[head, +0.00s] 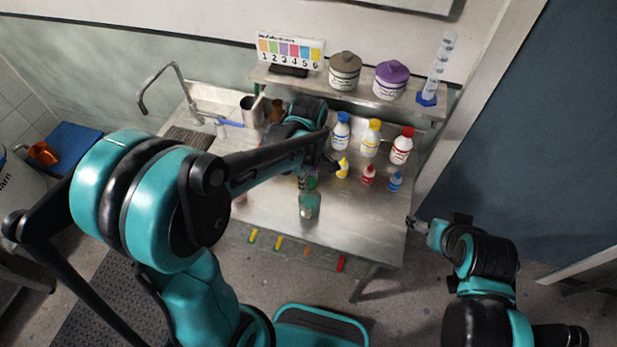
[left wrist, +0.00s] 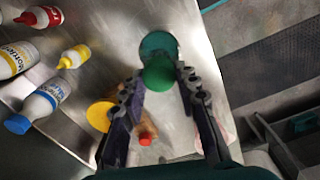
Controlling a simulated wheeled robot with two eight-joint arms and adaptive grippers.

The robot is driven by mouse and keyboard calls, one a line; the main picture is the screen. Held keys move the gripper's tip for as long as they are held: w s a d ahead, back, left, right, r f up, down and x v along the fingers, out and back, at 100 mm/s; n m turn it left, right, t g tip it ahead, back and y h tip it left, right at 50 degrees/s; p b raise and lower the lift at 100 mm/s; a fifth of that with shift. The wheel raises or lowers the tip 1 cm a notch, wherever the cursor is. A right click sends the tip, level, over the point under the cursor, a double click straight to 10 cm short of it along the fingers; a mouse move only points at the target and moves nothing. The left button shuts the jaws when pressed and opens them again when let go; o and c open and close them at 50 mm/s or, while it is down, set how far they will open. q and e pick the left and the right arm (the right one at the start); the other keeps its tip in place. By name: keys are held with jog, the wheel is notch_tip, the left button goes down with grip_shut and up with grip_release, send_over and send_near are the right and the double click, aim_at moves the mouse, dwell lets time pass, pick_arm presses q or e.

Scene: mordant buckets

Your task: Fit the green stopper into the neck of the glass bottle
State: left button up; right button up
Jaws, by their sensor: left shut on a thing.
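The glass bottle (head: 309,207), greenish and see-through, stands upright near the front of the steel table. The green stopper (head: 311,183) shows just above it, at the tips of my left gripper (head: 307,178). In the left wrist view the stopper (left wrist: 160,74) sits between the two fingertips of my left gripper (left wrist: 160,76), which is shut on it. The bottle (left wrist: 158,44) shows right behind the stopper, overlapped by it. The neck is hidden, so I cannot tell whether they touch. My right gripper (head: 416,223) is by the table's right edge, away from both; its jaws are too small to read.
A small yellow bottle (head: 342,167), a small red bottle (head: 368,174) and a small blue bottle (head: 394,181) stand right of the gripper. Larger bottles, such as the red-capped one (head: 402,147), stand behind. The steel tabletop (head: 360,220) is clear at front right.

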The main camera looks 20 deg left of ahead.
pick_arm(q)
jog(key=o, duration=1)
notch_tip(320, 180, up, 12)
dwell(0.3)
jog(key=s+a+f+m+t+b, duration=0.1)
jog(key=s+f+m+t+b, duration=0.1)
jog(key=s+f+m+b, duration=0.1)
jog(key=s+a+f+m+t+b, duration=0.2)
jog(key=s+f+m+b, duration=0.2)
jog(key=f+m+b, duration=0.2)
jog(key=s+a+f+m+t+b, duration=0.1)
jog(key=s+f+m+t+b, duration=0.2)
jog(key=f, duration=0.4)
jog(key=shift+s+a+f+m+b, duration=0.1)
jog(key=shift+s+a+m+b, duration=0.1)
jog(key=shift+m+b, duration=0.85)
